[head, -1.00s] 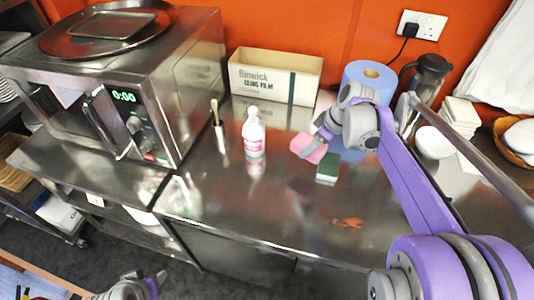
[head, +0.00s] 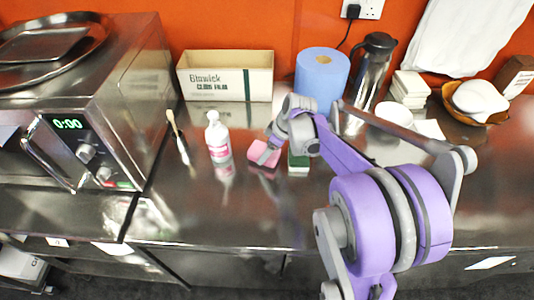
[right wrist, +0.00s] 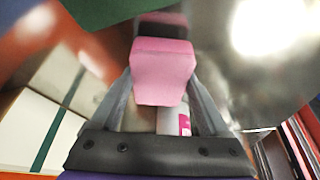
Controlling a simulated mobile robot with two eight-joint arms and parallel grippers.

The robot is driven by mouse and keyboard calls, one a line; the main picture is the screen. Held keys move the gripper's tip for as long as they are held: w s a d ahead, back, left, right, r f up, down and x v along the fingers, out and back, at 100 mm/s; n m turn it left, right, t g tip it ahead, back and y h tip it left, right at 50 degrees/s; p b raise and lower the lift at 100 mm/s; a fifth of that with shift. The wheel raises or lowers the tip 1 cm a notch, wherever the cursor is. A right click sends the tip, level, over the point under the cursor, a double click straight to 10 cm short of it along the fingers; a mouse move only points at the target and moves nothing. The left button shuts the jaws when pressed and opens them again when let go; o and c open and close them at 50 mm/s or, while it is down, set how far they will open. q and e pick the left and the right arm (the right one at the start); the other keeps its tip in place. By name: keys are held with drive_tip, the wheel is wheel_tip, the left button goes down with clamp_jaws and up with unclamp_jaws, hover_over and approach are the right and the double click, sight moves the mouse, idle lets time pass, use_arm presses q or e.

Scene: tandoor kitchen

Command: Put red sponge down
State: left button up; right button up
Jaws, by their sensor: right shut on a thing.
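The red sponge, a pink block (head: 262,154), is at the fingertips of my right gripper (head: 269,148), low over the steel counter (head: 230,215). In the right wrist view the sponge (right wrist: 163,72) sits between the two fingers of the gripper (right wrist: 163,90), which is shut on it. A pinkish reflection shows right beyond its far end; I cannot tell whether it touches the counter. My left gripper is out of view.
A green sponge (head: 298,164) lies just right of the red one. Behind are a cling film box (head: 225,76) and a blue roll (head: 321,78). The counter's front is clear.

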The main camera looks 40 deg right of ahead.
drive_tip(key=shift+f, duration=0.65)
drive_tip(key=o, duration=1.3)
drive_tip(key=shift+f, duration=0.1)
drive_tip(key=shift+r, duration=0.2)
drive_tip(key=v, duration=1.1)
drive_tip(key=s+a+f+m, duration=0.1)
drive_tip(key=s+a+f, duration=0.1)
drive_tip(key=s+a, duration=0.2)
drive_tip(key=s+a+f+m+t+h, duration=0.1)
drive_tip(key=s+a+f+m, duration=0.1)
drive_tip(key=a, duration=0.7)
drive_tip(key=s+a+f+m+h, duration=0.1)
drive_tip(key=s+a+f+m, duration=0.1)
drive_tip(key=s+a+f, duration=0.2)
drive_tip(key=shift+s+a+f+p, duration=0.15)
drive_tip(key=shift+s+a+p, duration=0.2)
drive_tip(key=shift+s+a, duration=1.2)
drive_tip(key=shift+d, duration=0.1)
